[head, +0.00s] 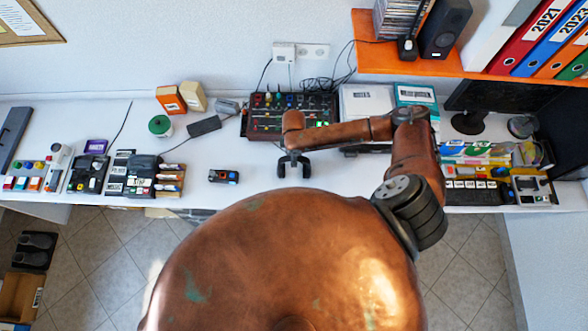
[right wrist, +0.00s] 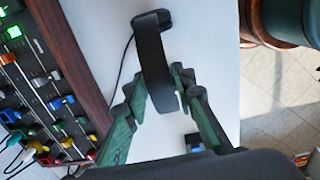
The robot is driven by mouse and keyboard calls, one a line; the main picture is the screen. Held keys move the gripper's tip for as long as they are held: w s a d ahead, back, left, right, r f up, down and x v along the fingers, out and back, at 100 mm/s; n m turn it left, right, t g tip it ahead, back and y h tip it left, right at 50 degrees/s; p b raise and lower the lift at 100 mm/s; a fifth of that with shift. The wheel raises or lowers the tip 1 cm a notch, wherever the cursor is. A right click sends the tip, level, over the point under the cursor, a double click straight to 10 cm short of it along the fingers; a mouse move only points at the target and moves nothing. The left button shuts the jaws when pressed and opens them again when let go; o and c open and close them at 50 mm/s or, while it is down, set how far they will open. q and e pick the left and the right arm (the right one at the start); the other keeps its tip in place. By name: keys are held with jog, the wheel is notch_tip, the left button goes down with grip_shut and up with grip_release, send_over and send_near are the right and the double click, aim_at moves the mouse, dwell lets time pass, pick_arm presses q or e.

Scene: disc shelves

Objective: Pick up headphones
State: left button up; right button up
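The headphones (head: 293,161) are a black arch at the front of the white desk, below the mixer, in the head view. In the right wrist view their dark band (right wrist: 153,58) runs lengthwise between my green fingers. My right gripper (right wrist: 158,79) has a fingertip against each side of the band and appears shut on it. In the head view my right arm reaches over the desk from the right, with its wrist above the headphones. I cannot tell whether they are lifted off the desk. My left gripper is not in view.
A mixer (head: 268,117) with coloured knobs stands behind the headphones. A small dark device (head: 224,177) lies to their left, near the front edge. A thin cable runs beside the band. Synth gear (head: 141,174) stands further left.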

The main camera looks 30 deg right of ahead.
grip_shut()
jog(key=shift+r, duration=0.15)
dwell(0.4)
